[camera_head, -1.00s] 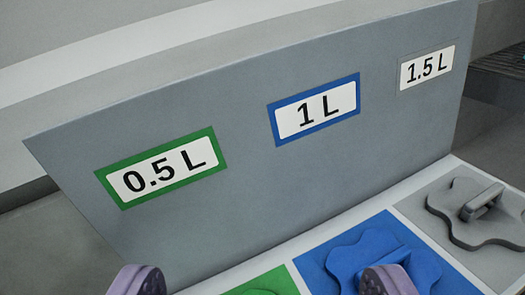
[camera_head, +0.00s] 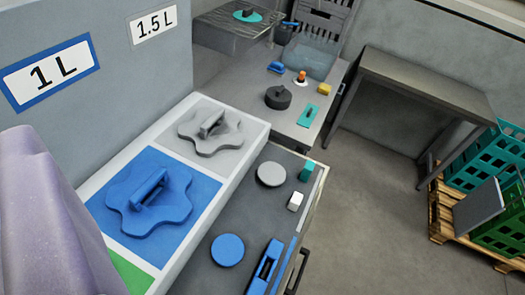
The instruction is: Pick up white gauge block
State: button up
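A large pale purple shape, a part of my own arm or gripper, fills the lower left. No pair of fingertips can be made out, so how far my gripper is open does not show. Nothing is seen touching the white block.
A grey-white disc (camera_head: 271,174), a teal block (camera_head: 307,171), a blue disc (camera_head: 228,250) and a blue slotted piece (camera_head: 264,268) share the worktop. The panel (camera_head: 164,279) carries blue and grey lobed handled pieces. Open floor (camera_head: 370,220) lies right; green crates (camera_head: 490,165) stand beyond.

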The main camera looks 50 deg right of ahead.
aim_at(296, 199)
jog(key=z, duration=1.4)
jog(key=i+l, duration=0.3)
jog(key=i, duration=0.15)
jog(key=i+l, duration=0.35)
jog(key=i+l+z, duration=0.1)
jog(key=i+l, duration=0.2)
jog(key=i, duration=0.2)
